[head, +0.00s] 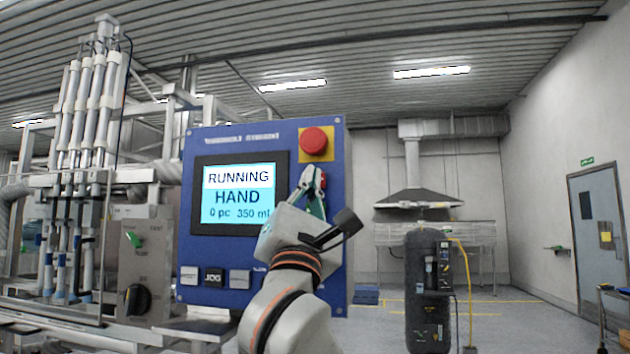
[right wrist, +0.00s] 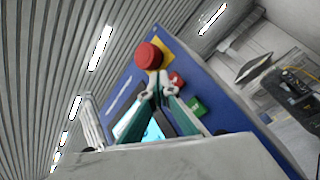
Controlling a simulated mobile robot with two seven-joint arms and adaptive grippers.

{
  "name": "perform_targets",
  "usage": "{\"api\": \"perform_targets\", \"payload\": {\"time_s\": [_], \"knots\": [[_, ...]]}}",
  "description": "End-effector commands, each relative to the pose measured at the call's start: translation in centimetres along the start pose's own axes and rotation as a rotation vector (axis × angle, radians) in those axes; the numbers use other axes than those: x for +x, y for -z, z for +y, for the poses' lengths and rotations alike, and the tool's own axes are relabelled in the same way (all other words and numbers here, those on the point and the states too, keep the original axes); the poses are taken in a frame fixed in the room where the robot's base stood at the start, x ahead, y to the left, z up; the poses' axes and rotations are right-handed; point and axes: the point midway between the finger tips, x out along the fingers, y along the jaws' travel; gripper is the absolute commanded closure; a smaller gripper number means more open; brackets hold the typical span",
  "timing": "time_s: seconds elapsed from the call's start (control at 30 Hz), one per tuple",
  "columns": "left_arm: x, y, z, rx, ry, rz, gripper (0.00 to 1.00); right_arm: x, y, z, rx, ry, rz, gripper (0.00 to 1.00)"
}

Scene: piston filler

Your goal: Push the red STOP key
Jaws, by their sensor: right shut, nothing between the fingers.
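The blue control panel (head: 230,143) stands in front of me with a lit screen (head: 238,193) reading RUNNING, HAND, 0 pc, 350 ml. A small red key (right wrist: 177,80) shows in the right wrist view, just beside my right gripper's fingertips (right wrist: 159,84). In the head view only a sliver of the red key (head: 323,181) shows behind the fingers. My right gripper (head: 311,173) is shut and empty in front of the panel's right side. I cannot tell whether it touches the panel. My left gripper is not in view.
A red mushroom button (head: 314,141) on a yellow plate sits above the fingertips. A green key (right wrist: 195,106) lies below the red one. A grey box with a black knob (head: 137,299) stands left.

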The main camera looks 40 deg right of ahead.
Motion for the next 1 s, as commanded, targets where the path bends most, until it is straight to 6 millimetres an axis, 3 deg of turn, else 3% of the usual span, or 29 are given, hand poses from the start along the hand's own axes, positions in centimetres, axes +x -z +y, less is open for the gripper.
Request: {"api": "perform_targets", "payload": {"time_s": [1.0], "knots": [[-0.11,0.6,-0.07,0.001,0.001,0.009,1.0,0.59,0.42,-0.4,0.0,0.0,0.0,1.0]]}}
